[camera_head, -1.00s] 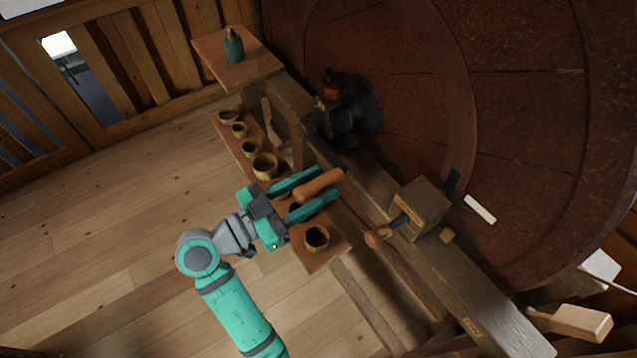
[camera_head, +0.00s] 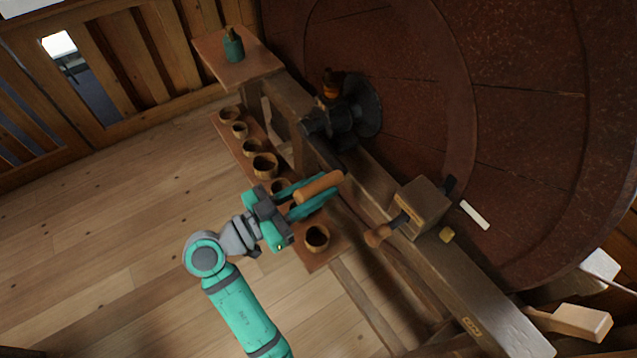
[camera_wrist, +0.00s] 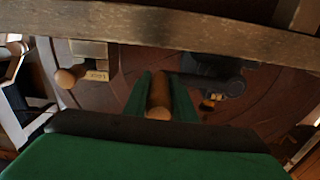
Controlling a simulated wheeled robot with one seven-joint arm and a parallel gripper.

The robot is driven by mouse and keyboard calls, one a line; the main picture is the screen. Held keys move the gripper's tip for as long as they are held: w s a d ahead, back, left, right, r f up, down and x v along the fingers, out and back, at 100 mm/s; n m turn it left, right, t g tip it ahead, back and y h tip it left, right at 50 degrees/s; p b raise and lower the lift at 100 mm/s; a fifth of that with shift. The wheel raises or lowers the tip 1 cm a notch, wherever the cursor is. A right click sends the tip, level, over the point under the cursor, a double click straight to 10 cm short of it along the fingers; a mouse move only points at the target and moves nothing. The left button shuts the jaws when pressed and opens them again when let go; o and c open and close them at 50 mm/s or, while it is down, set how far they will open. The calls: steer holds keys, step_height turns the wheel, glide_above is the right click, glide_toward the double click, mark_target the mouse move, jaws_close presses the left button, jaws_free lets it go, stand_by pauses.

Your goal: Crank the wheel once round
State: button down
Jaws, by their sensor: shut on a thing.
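My gripper (camera_head: 308,196) is in the middle of the head view, its two teal fingers shut on an orange-brown wooden handle (camera_head: 322,186). The handle also shows end-on between the green fingers in the wrist view (camera_wrist: 159,97). What joins the handle to the rest is hidden. A dark round wheel-like part (camera_head: 367,105) sits on the lathe's headstock, up and right of my gripper. A very large reddish-brown round face (camera_head: 410,70) fills the back right. I cannot tell which of these the handle turns.
A wooden lathe beam (camera_head: 365,185) runs diagonally behind my gripper, with a wooden block (camera_head: 424,203) and second handle (camera_head: 378,236). A low shelf (camera_head: 323,260) with several small bowls lies under my gripper. A mallet (camera_head: 580,322) is at lower right. The floor at left is clear.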

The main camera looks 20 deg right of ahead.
steer(key=shift+w+f, duration=0.2)
steer(key=shift+f, duration=0.75)
steer(key=c, duration=1.5)
jaws_free()
steer(key=shift+r, duration=0.1)
steer(key=shift+s, duration=0.1)
steer(key=v, duration=1.1)
steer(key=shift+d, duration=0.1)
